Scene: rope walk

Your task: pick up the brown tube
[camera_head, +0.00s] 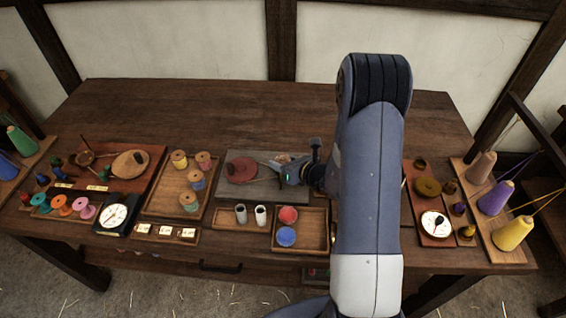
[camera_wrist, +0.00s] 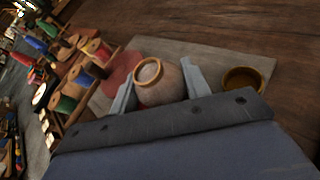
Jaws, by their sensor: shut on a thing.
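In the head view my gripper (camera_head: 277,167) is low over the grey board (camera_head: 262,192), just right of a dark red disc (camera_head: 241,170). The tube is hard to make out there. I cannot tell whether its base touches the board.
A brown-yellow ring or cup (camera_wrist: 243,79) stands right of my gripper in the wrist view. In front of the board are two pale tubes (camera_head: 261,216) and a tray (camera_head: 317,232) with red and blue balls. A spool tray (camera_head: 165,203) lies left. The table's back is clear.

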